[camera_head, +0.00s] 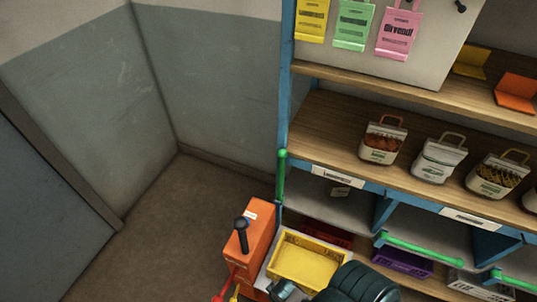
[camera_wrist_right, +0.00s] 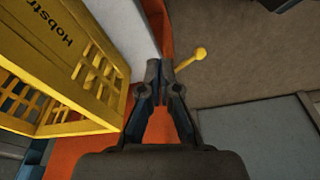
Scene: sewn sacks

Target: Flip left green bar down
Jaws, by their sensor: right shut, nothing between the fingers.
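The left green bar (camera_head: 282,175) stands upright along the blue post at the left end of the shelf. Two other green bars lie across the lower bays, one in the middle (camera_head: 425,247) and one at the right edge (camera_head: 512,281). My right gripper (camera_wrist_right: 161,72) shows in the right wrist view with its fingertips together and nothing between them. It is over an orange surface, beside a yellow crate, and apart from any green bar. In the head view only a dark ribbed arm part of mine shows at the bottom. My left gripper is not in view.
The yellow crate (camera_head: 308,262) sits beside an orange machine (camera_head: 250,238) with a black-knobbed lever, below the left green bar. A yellow-knobbed lever (camera_wrist_right: 187,66) is near my right fingertips. Sacks (camera_head: 383,142) stand on the wooden shelf. Bare floor (camera_head: 150,235) lies left.

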